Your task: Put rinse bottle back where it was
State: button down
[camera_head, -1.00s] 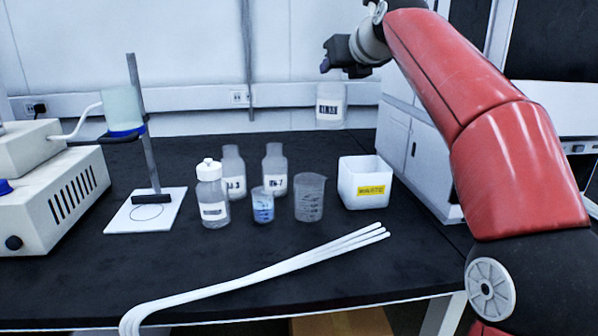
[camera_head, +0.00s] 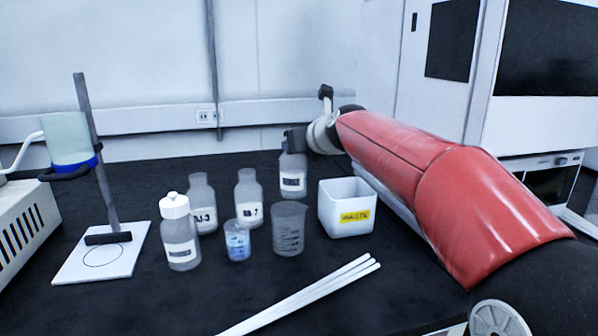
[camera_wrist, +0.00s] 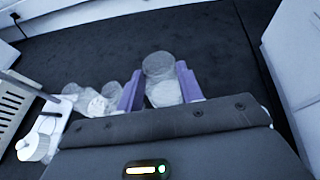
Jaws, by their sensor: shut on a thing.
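My gripper (camera_head: 294,142) is shut on a clear, uncapped bottle with a white label, which I take to be the rinse bottle (camera_head: 292,176). The label is too small to read surely. The bottle is upright behind and left of the white waste box, its base at or just above the black bench; I cannot tell if it touches. In the wrist view, the purple fingers of my gripper (camera_wrist: 160,92) are on both sides of the bottle (camera_wrist: 158,66), and its open mouth shows.
The waste box (camera_head: 333,222) is close in front. Two labelled bottles (camera_head: 202,206) (camera_head: 248,196), a white-capped bottle (camera_head: 179,240), a blue-marked small beaker (camera_head: 237,243) and a larger beaker (camera_head: 288,230) stand left. White rods (camera_head: 310,290) lie in front. A stand (camera_head: 98,170) is far left.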

aim_at(300, 170)
notch_tip(300, 170, down, 6)
jog(key=shift+f+b, duration=0.25)
jog(key=shift+b, duration=0.8)
jog(key=shift+r, duration=0.15)
jog(key=c, duration=0.9)
grip_release()
jog(key=shift+s, duration=0.1)
jog(key=b+v, duration=0.2)
jog(key=v, duration=1)
jog(key=shift+b, duration=0.35)
